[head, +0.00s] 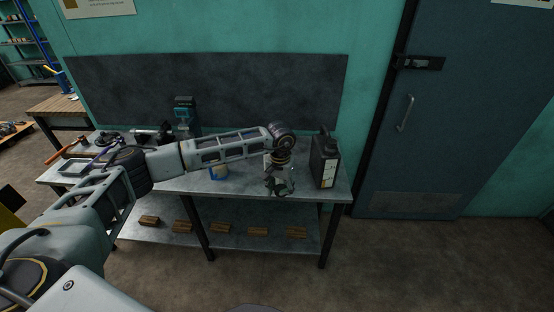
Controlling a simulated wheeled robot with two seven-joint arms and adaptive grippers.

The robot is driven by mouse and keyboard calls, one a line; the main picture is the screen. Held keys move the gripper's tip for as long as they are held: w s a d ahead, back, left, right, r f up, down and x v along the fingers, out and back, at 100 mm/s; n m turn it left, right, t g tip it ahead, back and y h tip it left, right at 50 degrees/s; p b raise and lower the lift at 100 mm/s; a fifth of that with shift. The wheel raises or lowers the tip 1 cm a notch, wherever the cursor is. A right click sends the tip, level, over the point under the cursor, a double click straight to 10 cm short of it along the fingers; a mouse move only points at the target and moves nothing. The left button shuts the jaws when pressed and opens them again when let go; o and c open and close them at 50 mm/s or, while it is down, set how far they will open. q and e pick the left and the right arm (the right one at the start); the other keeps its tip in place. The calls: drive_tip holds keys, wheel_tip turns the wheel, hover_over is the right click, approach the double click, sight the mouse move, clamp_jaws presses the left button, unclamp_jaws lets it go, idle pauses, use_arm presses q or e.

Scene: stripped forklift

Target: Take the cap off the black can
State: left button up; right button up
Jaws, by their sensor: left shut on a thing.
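The black can (328,166) stands upright at the right end of the metal workbench, with a pale label on its front. A dark raised part shows at its top; I cannot tell whether this is the cap or the handle. My left gripper (280,187) points down just left of the can, apart from it, over the front of the bench top. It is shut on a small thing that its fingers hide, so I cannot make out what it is. My right gripper is not in view.
A dark board stands behind; a blue door (425,120) is at right. The floor in front is clear.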

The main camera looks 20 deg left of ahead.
use_arm(q)
drive_tip(key=shift+r+p, duration=0.75)
drive_tip(key=shift+r, duration=0.4)
drive_tip(key=shift+r+p, duration=0.5)
